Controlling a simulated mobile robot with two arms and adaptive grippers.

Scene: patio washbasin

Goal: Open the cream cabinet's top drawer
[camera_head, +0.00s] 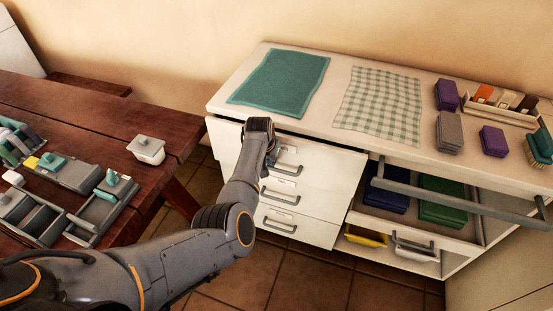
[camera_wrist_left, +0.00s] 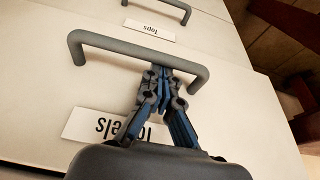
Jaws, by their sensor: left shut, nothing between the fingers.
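The cream cabinet (camera_head: 325,210) has a stack of drawers on its left side, each with a grey bar handle. My left gripper (camera_wrist_left: 162,76) is shut and empty, its tips close to the top drawer's handle (camera_wrist_left: 140,46) in the wrist view. I cannot tell whether they touch the bar. A partly hidden label (camera_wrist_left: 92,126) lies beside the gripper on the drawer front. In the head view my left arm and wrist cover part of the top drawer (camera_head: 328,166). I cannot tell whether this drawer is slightly open. My right gripper is not in view.
The countertop (camera_head: 232,97) carries cloths, stacks and a divided box. A long grey bar (camera_head: 455,199) crosses the cabinet's open right side, which holds folded stacks.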

